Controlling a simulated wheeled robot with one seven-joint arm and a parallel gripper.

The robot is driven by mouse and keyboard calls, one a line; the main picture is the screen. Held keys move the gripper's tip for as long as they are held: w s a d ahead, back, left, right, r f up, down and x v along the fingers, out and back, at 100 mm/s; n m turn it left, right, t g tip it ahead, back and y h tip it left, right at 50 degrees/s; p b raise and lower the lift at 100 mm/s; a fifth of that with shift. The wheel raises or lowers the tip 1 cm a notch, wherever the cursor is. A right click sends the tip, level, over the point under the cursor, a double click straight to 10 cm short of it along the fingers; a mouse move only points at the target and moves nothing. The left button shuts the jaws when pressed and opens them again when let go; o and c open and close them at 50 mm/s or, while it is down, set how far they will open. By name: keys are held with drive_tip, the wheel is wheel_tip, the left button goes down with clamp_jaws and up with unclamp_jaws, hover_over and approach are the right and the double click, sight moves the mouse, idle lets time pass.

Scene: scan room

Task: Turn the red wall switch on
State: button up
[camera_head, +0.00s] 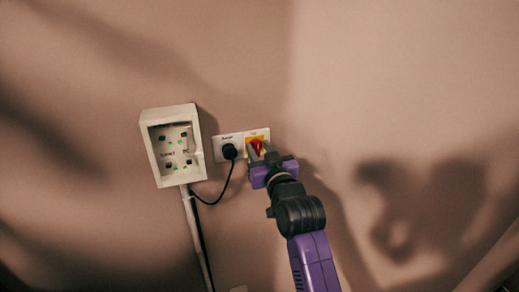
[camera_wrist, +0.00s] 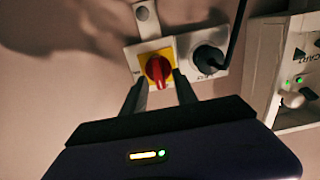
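The red wall switch (camera_head: 257,145) is a rotary knob on a yellow square plate, fixed to the wall. It shows more clearly in the wrist view (camera_wrist: 158,70), with the knob slightly tilted from vertical. My gripper (camera_head: 262,150) is right at the switch in the head view and partly covers it. In the wrist view my gripper (camera_wrist: 159,81) has its two dark fingers apart, with their tips near the lower left and lower right of the knob. Nothing is between the fingers except the view of the knob. Whether a finger touches the knob I cannot tell.
A black plug (camera_head: 229,151) with a hanging cable sits in the white socket beside the switch, close to my fingers. A white box (camera_head: 146,150) with green lights is on the wall further left, with a conduit (camera_head: 197,230) below it. The wall to the right is bare.

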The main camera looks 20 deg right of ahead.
clamp_jaws()
drive_tip(key=m, duration=0.4)
drive_tip(key=shift+d+m, duration=0.25)
drive_tip(key=shift+m, duration=0.15)
drive_tip(key=m, duration=0.4)
drive_tip(key=shift+d+f+m, duration=0.15)
drive_tip(key=shift+d+m, duration=0.05)
drive_tip(key=shift+m, duration=0.1)
drive_tip(key=m, duration=0.4)
drive_tip(key=shift+d+f+m, duration=0.1)
drive_tip(key=shift+f+m, duration=0.1)
drive_tip(key=shift+m, duration=0.1)
drive_tip(key=shift+d+f+m, duration=0.1)
drive_tip(key=shift+f+m, duration=0.1)
drive_tip(key=shift+m, duration=1.7)
